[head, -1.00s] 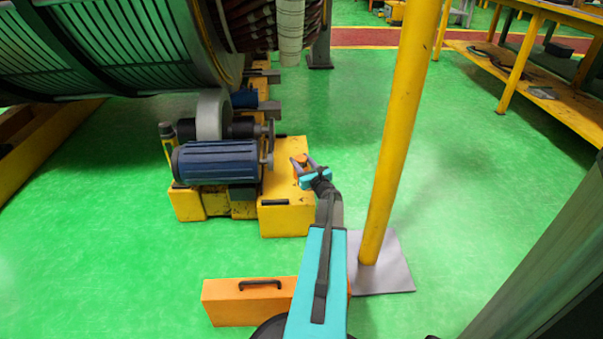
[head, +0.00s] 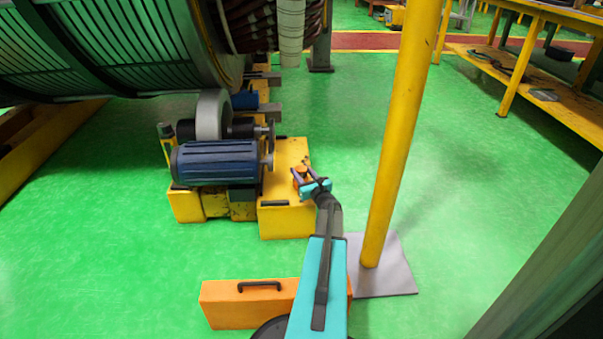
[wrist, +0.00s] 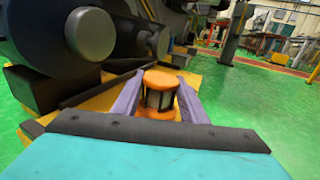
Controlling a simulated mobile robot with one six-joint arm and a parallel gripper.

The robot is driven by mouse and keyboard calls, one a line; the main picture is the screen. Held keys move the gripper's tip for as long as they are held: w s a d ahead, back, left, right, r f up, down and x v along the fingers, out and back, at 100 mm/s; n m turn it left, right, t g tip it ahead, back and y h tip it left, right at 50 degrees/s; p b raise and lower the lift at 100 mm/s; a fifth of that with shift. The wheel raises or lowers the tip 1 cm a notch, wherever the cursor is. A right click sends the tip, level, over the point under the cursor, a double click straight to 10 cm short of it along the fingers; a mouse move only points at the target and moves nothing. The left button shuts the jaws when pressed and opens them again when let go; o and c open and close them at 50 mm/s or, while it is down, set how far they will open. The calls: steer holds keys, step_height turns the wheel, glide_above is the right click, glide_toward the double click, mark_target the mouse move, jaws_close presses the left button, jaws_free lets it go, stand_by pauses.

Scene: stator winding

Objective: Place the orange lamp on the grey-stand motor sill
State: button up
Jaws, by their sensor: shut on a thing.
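The orange lamp (wrist: 160,78) has an orange cap, a clear cage-like middle and an orange base, and looks upright in the wrist view. It also shows small in the head view (head: 300,173). My gripper (wrist: 159,90) is shut on the lamp, with one grey-purple finger at each side. In the head view my gripper (head: 303,174) is over the right part of the yellow motor sill (head: 289,222), beside the blue motor (head: 215,162). I cannot tell whether the lamp's base touches the sill.
A yellow post (head: 395,140) on a grey plate (head: 392,278) stands close to the right of my arm. An orange case (head: 235,310) lies on the floor in front. The large stator (head: 120,45) overhangs the back left. Green floor is clear between post and workbench (head: 565,100).

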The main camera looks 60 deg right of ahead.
steer(key=shift+f, duration=0.1)
steer(key=o, duration=1.2)
steer(key=shift+s+a+r, duration=0.2)
steer(key=shift+s+a, duration=0.1)
steer(key=shift+s, duration=0.15)
steer(key=p+v, duration=0.3)
steer(key=v, duration=0.6)
steer(key=shift+s+a, duration=0.15)
steer(key=shift+s, duration=0.05)
steer(key=shift+s+a+f+p, duration=0.1)
steer(key=shift+s+a+p, duration=0.3)
steer(key=shift+s, duration=0.2)
steer(key=shift+d, duration=0.1)
